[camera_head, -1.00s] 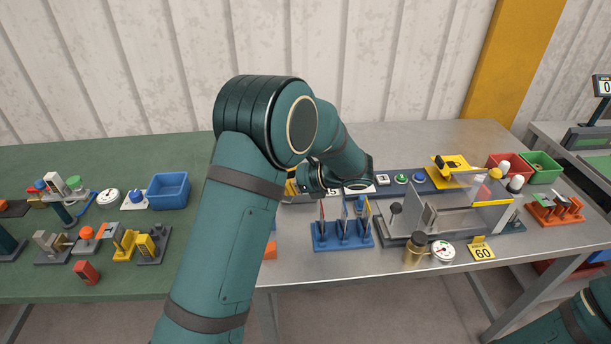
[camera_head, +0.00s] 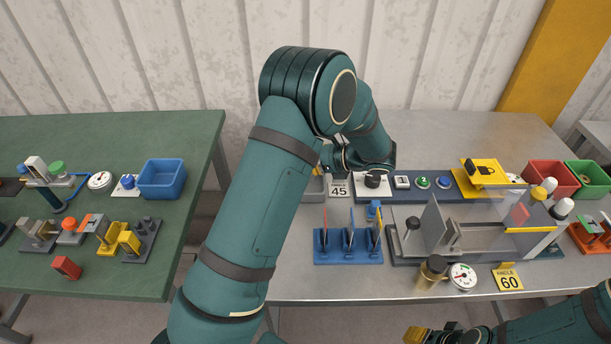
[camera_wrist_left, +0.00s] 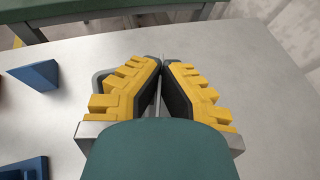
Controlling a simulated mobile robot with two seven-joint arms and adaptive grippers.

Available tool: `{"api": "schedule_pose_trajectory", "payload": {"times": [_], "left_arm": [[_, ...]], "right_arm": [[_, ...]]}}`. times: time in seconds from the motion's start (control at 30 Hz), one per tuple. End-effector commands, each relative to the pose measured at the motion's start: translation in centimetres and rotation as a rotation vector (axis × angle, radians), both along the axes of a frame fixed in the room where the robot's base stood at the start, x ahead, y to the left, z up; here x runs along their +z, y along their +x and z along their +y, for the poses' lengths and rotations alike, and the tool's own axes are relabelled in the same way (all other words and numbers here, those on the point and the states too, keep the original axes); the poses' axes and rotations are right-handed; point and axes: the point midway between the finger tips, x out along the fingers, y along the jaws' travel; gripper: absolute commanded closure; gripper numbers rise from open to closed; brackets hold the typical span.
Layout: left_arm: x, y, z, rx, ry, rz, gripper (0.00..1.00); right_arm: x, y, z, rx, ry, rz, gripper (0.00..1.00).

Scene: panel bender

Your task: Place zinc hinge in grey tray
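My left gripper (camera_wrist_left: 162,62) shows in the left wrist view with its yellow fingers nearly together. A thin grey edge (camera_wrist_left: 158,92) stands between the dark pads; it looks like the zinc hinge, mostly hidden by the fingers. A grey rounded rim (camera_wrist_left: 98,78) shows behind the left finger, perhaps the grey tray. In the head view a grey piece (camera_head: 313,190), perhaps that tray, shows beside the 45 sign, largely hidden by my left arm. My left fingers are mostly hidden there too. My right gripper (camera_head: 432,334) is at the bottom edge, too cut off to read.
A blue rack (camera_head: 348,250) with upright tools stands right of my left arm. The clear-guarded bender (camera_head: 470,235) fills the right of the grey table. A blue wedge (camera_wrist_left: 36,74) lies on the table in the wrist view. A blue bin (camera_head: 162,178) stands on the green table.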

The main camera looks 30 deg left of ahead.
Motion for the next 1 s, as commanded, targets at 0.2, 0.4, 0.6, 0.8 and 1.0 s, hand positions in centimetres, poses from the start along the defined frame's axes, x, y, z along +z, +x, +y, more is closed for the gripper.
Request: {"api": "schedule_pose_trajectory", "payload": {"times": [0.2,0.4,0.6,0.8,1.0], "left_arm": [[-2.3,0.0,0.0,-0.001,-0.001,-0.001,1.00],[-4.8,0.0,0.0,-0.001,0.000,0.000,1.00],[-4.8,0.1,0.0,-0.001,-0.001,-0.002,1.00],[-5.1,0.1,0.0,-0.001,0.000,-0.002,0.96],[-5.1,0.1,0.0,-0.001,-0.001,-0.002,0.82]], "right_arm": [[-0.6,0.1,0.0,-0.001,0.000,-0.003,0.59],[-1.3,0.3,0.0,-0.002,-0.001,-0.007,0.59],[-1.2,0.3,0.0,-0.002,-0.001,-0.007,0.59],[-1.3,0.3,0.0,-0.002,-0.001,-0.007,0.59],[-1.3,0.3,0.0,-0.002,-0.001,-0.007,0.59]]}}
